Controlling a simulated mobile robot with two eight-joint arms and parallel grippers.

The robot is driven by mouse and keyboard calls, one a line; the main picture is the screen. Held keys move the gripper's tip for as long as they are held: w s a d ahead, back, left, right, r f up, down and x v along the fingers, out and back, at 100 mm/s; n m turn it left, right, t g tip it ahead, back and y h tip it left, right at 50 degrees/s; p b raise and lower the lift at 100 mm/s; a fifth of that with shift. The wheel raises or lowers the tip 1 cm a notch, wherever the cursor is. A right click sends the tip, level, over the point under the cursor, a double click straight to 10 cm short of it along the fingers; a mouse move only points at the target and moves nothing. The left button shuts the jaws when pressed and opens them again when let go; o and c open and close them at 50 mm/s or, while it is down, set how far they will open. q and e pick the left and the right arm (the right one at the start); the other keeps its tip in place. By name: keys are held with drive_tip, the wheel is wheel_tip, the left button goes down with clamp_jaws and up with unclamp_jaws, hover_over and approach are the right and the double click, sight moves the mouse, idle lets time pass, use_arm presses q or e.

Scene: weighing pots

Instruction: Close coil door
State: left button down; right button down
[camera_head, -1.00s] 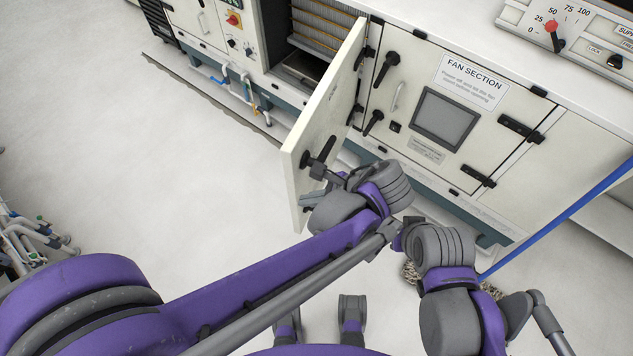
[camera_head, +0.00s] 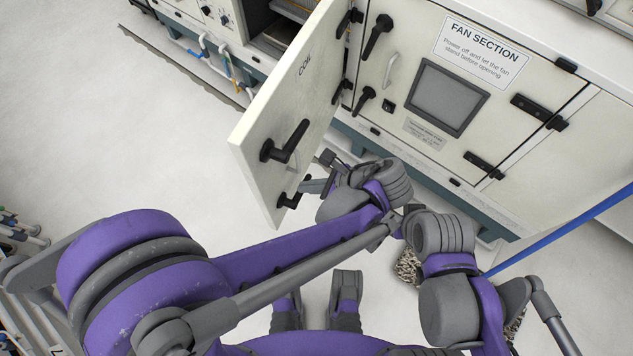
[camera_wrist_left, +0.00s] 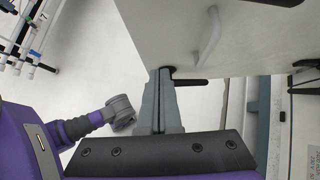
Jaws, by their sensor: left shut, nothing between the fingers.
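The coil door (camera_head: 300,95) stands open in the head view, hinged beside the fan section, with its outer face and "COIL" label showing. It carries a black latch handle (camera_head: 285,142) and a second black latch (camera_head: 292,198) low near its free edge. My left gripper (camera_head: 312,186) is shut and empty, on the outer-face side close to the lower latch. In the left wrist view the closed fingers (camera_wrist_left: 161,100) point at the door (camera_wrist_left: 245,45), near a black latch and a pale grab handle (camera_wrist_left: 208,36). Contact is unclear. My right gripper is out of view.
The fan section door (camera_head: 445,85) is shut, right of the hinges. The coil opening (camera_head: 283,30) shows behind the open door. Pipes (camera_head: 225,62) run low at the cabinet's left. Free floor (camera_head: 150,130) lies left of the door. A blue pole (camera_head: 560,232) crosses at right.

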sight(272, 181)
use_arm(q)
drive_tip(key=a+f, duration=0.1)
drive_tip(key=a, duration=0.1)
drive_tip(key=w+a+f, duration=0.1)
drive_tip(key=w+a+f+b, duration=0.1)
drive_tip(key=a, duration=0.1)
drive_tip(key=shift+w+a+f, duration=0.15)
drive_tip(key=shift+w+a, duration=0.1)
drive_tip(key=shift+a, duration=0.1)
drive_tip(key=shift+w+a, duration=0.2)
drive_tip(key=shift+a, duration=0.2)
drive_tip(key=shift+a, duration=0.1)
